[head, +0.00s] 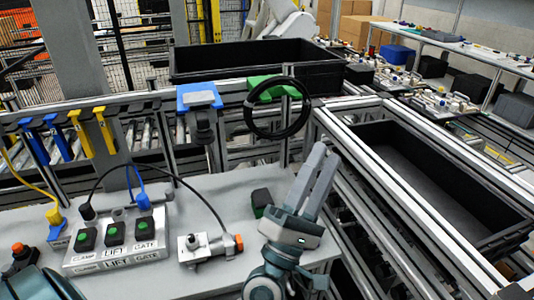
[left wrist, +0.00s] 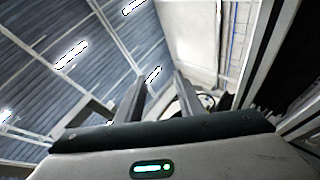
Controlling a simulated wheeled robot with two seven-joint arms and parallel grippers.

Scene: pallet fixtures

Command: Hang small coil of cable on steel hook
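A small coil of black cable (head: 277,135) hangs as an upright ring below the green bracket (head: 272,87) on the rail. Its top passes in front of the green bracket; the steel hook itself is too small or hidden to make out. My left gripper (head: 325,152) is just right of and below the coil, fingers pointing up, apart from it in the picture. In the left wrist view its two fingers (left wrist: 160,76) stand apart with nothing between them. A dark curved loop, probably the coil, shows beside the right finger. My right gripper is not in view.
A blue bracket (head: 199,95) holds a grey part left of the coil. On the grey bench stand a switch box (head: 115,243), a metal fitting with an orange end (head: 210,247) and a black-and-green block (head: 261,202). A black bin (head: 440,185) lies right, inside a metal frame.

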